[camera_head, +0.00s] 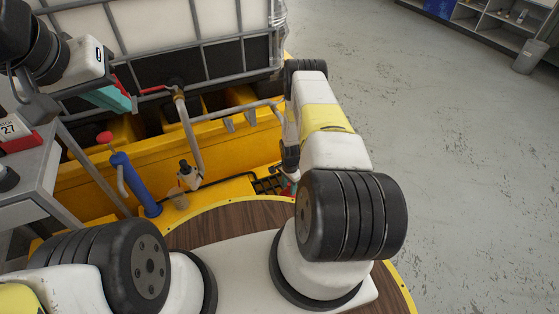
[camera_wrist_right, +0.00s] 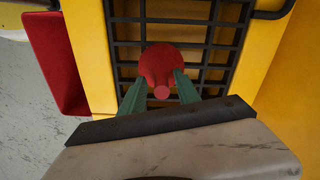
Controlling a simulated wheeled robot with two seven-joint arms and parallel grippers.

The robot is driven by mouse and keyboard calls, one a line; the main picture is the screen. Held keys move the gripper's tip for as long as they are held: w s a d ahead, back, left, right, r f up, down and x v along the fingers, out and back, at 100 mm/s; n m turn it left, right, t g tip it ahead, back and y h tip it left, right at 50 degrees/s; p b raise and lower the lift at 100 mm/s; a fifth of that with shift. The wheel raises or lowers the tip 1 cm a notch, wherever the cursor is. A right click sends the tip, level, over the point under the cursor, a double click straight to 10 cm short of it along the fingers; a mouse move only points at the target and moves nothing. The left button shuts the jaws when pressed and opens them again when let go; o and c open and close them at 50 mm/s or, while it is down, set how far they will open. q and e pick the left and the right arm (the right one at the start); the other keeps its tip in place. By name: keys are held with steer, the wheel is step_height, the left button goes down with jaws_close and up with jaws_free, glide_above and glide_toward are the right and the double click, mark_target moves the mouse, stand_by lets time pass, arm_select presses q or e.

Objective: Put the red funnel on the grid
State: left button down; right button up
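The red funnel (camera_wrist_right: 161,62) shows in the right wrist view, its narrow spout towards the camera and its wide part over the black grid (camera_wrist_right: 207,56). My right gripper (camera_wrist_right: 160,78) has its two green fingers on either side of the funnel, tips against its sides and apart from the spout. Whether the funnel touches the grid cannot be told. In the head view the grid (camera_head: 266,186) lies on the yellow base, and my right arm mostly hides the right gripper and funnel. My left gripper (camera_head: 110,98) is at the upper left, away from the grid; its finger gap is unclear.
A red bin-like part (camera_wrist_right: 57,62) is left of the grid in the wrist view. A yellow frame (camera_head: 85,180), a metal pipe (camera_head: 188,135) and a blue cylinder (camera_head: 133,183) stand in the head view. A grey table (camera_head: 35,175) is left.

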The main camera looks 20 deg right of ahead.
step_height(320, 180, up, 12)
steer(key=shift+r, duration=0.15)
stand_by(0.4)
